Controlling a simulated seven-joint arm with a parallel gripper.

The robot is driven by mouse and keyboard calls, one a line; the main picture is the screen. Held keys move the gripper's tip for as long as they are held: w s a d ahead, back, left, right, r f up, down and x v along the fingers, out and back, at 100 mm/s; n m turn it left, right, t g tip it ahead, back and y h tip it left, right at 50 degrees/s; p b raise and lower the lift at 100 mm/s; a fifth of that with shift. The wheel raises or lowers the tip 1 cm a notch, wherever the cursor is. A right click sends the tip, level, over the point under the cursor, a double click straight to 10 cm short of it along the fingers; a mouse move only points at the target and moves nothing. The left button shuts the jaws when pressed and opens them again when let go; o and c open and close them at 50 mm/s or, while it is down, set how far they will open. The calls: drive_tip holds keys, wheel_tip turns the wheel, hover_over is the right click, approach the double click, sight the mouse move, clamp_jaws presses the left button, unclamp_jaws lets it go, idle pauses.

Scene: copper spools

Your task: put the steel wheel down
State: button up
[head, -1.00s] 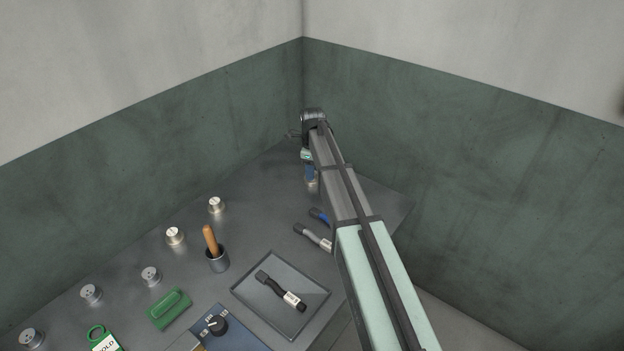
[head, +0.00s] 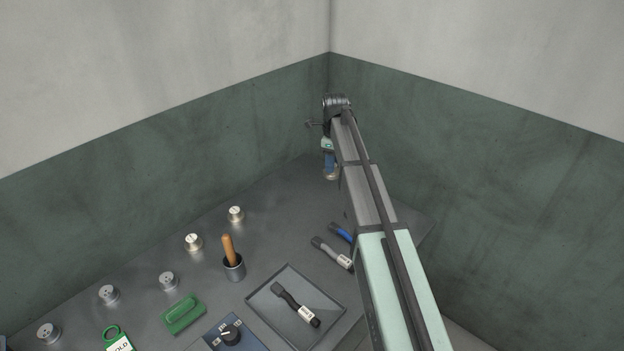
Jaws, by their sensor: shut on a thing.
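My gripper (head: 330,170) hangs at the far end of my arm, near the back corner of the table. It is shut on a small, pale metallic piece, the steel wheel (head: 331,177). The wheel is tiny in this view and its upper part is hidden by the fingers. It appears to be above the table (head: 290,200), with no clear contact below it.
Shiny round metal pieces (head: 235,214) and (head: 193,241) and duller wheels (head: 168,281) stand in a row at left. A cup with a wooden handle (head: 233,268), a tray (head: 265,310), a green block (head: 183,314) and grey-handled tool (head: 331,252) lie nearer. The back table is clear.

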drive_tip(key=a+n, duration=0.2)
drive_tip(key=a, duration=2)
drive_tip(key=shift+f+m, duration=0.8)
drive_tip(key=shift+f, duration=1.55)
drive_tip(key=shift+f+m, duration=0.8)
drive_tip(key=shift+f, duration=1.55)
drive_tip(key=shift+f, duration=0.1)
drive_tip(key=o, duration=1.1)
drive_tip(key=shift+o, duration=0.2)
wheel_tip(320, 180, up, 12)
